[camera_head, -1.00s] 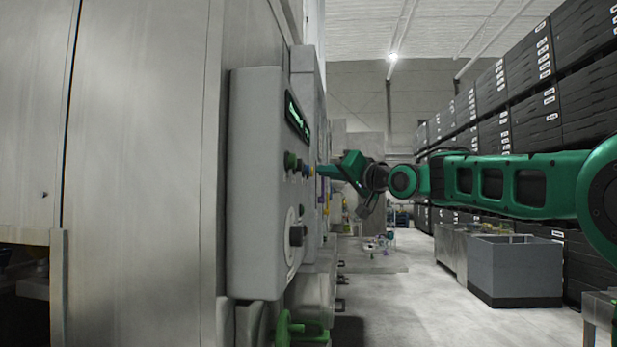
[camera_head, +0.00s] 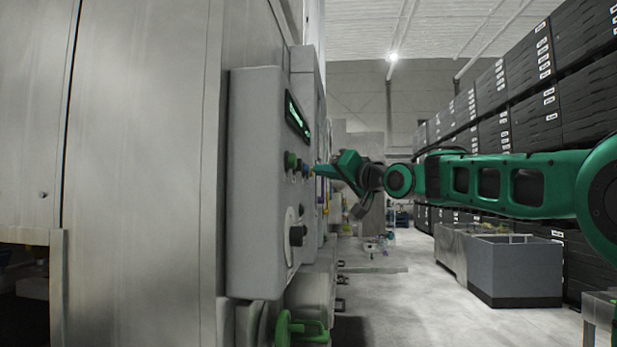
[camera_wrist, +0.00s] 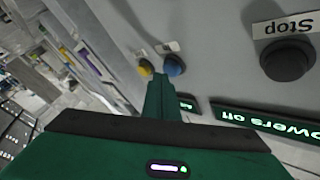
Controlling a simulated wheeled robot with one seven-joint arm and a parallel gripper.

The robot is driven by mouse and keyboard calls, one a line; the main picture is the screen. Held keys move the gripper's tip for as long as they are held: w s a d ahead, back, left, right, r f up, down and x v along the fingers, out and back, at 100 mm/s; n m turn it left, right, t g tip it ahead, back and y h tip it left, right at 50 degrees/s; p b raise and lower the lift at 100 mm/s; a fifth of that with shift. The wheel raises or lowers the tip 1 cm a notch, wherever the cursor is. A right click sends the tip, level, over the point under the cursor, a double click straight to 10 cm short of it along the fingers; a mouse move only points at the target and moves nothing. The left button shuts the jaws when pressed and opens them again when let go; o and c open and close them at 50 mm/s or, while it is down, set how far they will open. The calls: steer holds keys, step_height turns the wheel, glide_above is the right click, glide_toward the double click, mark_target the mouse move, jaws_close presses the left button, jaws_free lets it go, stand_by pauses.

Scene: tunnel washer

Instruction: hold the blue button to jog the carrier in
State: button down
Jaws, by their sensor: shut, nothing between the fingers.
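The blue button (camera_wrist: 174,66) sits on the grey control panel (camera_head: 256,190), beside a yellow button (camera_wrist: 146,68). The blue button also shows in the head view (camera_head: 306,170), right in front of my fingertips. My gripper (camera_wrist: 161,78) is shut and empty, pointing at the panel. In the wrist view its tips overlap the lower left edge of the blue button, on the side facing the yellow one. I cannot tell whether they touch the button. The carrier is not identifiable.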

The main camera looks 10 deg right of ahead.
steer(key=shift+w+a, duration=0.15)
steer(key=shift+a, duration=0.4)
stand_by(4.4)
steer(key=shift+d, duration=0.15)
stand_by(1.1)
steer(key=shift+s+d, duration=0.3)
steer(key=shift+d, duration=0.5)
steer(key=shift+s+d, duration=0.25)
steer(key=shift+d, duration=0.55)
steer(key=shift+s+d, duration=0.25)
steer(key=shift+d, duration=0.55)
steer(key=shift+s+d, duration=0.25)
steer(key=shift+d, duration=0.55)
